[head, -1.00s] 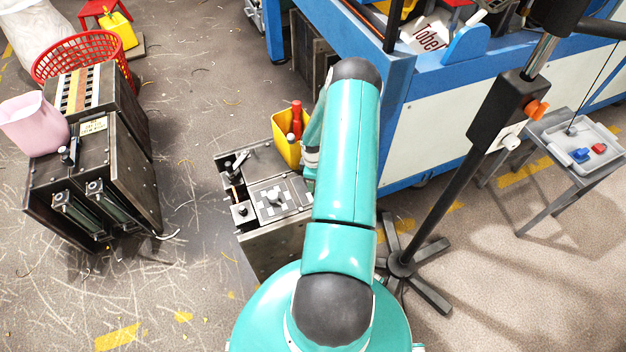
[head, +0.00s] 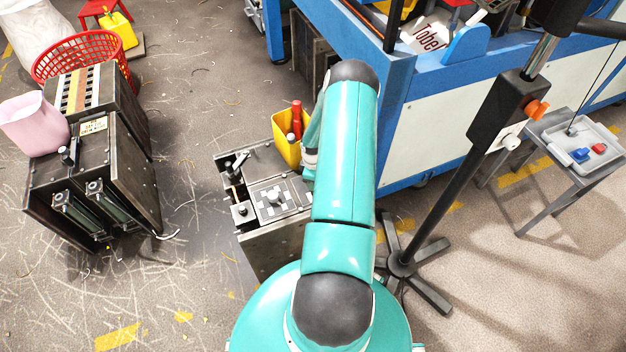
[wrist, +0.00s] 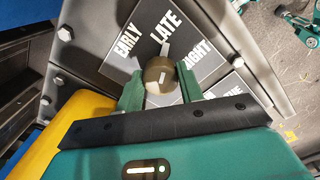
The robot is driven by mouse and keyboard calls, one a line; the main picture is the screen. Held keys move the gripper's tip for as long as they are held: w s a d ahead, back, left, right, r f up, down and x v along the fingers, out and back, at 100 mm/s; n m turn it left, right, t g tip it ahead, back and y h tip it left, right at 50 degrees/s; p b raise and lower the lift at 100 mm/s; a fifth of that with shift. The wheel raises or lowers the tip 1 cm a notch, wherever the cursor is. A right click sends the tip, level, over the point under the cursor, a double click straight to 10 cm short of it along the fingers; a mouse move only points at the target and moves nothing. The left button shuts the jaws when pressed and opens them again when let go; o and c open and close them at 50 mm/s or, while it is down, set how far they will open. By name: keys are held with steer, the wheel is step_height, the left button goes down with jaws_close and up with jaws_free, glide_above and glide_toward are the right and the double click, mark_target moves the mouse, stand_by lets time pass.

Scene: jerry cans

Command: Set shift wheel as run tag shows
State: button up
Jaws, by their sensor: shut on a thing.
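The shift wheel, a round brass-brown knob (wrist: 158,70), sits on a grey panel in the wrist view. Dark label plates around it read EARLY (wrist: 127,42), LATE (wrist: 163,30) and NIGHT (wrist: 198,66); a fourth at lower right is partly hidden. A pale mark on the knob points up, roughly toward LATE. My gripper (wrist: 159,88) is shut on the knob, one green finger on each side. In the head view my arm hides the gripper and wheel. A yellowish card (head: 93,126) on the left cabinet carries print too small to read; I cannot tell whether it is the run tag.
A low metal box (head: 285,235) with levers stands left of my arm. A yellow bin (head: 288,140) sits behind it. A blue-framed bench (head: 440,120) fills the back right. A black post stand (head: 425,255) stands right of my arm. Floor at left front is open.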

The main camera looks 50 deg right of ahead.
steer(key=m, duration=0.6)
steer(key=shift+a+m, duration=0.1)
steer(key=shift+m, duration=2.5)
steer(key=o, duration=1)
steer(key=shift+r, duration=0.1)
step_height(320, 180, up, 14)
